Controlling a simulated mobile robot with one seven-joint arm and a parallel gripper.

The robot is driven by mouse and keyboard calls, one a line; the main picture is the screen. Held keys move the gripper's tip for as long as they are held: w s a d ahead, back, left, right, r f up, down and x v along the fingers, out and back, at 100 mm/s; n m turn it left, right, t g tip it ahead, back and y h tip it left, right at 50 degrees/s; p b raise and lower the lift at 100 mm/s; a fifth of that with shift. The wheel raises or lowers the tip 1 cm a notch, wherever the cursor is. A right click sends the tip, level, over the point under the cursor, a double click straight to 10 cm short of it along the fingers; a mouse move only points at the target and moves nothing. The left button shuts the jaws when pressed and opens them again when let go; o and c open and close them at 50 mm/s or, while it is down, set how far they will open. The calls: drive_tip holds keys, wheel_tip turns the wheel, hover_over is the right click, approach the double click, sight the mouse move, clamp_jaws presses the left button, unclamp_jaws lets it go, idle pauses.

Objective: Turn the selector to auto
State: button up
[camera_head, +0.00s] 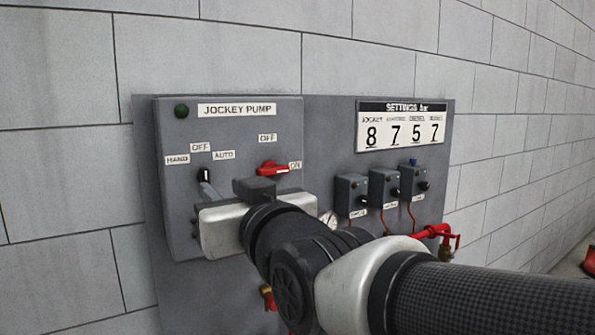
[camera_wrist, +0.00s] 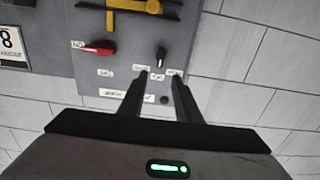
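The selector (camera_head: 206,174) is a small black knob with a pale mark on the grey jockey pump panel. HAND is at its left, OFF above and AUTO (camera_head: 223,155) at its right. It looks roughly upright, toward OFF; the exact angle is hard to tell. In the wrist view, which is upside down, the knob (camera_wrist: 161,54) lies just beyond and between my fingertips. My gripper (camera_wrist: 160,74) is open, its two dark fingers apart with nothing between them.
A red switch (camera_head: 272,168) sits right of the selector, partly above my wrist. A green lamp (camera_head: 181,111) is at the panel's top left. Small grey pressure boxes (camera_head: 350,194), a settings sign (camera_head: 401,126) and red pipework (camera_head: 440,234) are farther right. Bare block wall surrounds the panel.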

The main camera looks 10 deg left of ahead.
sight(206, 175)
drive_tip(key=p+x, duration=0.1)
drive_tip(key=x, duration=0.9)
drive_tip(key=shift+w+a+p, duration=0.1)
drive_tip(key=shift+w+p, duration=0.05)
drive_tip(key=shift+p, duration=0.2)
clamp_jaws()
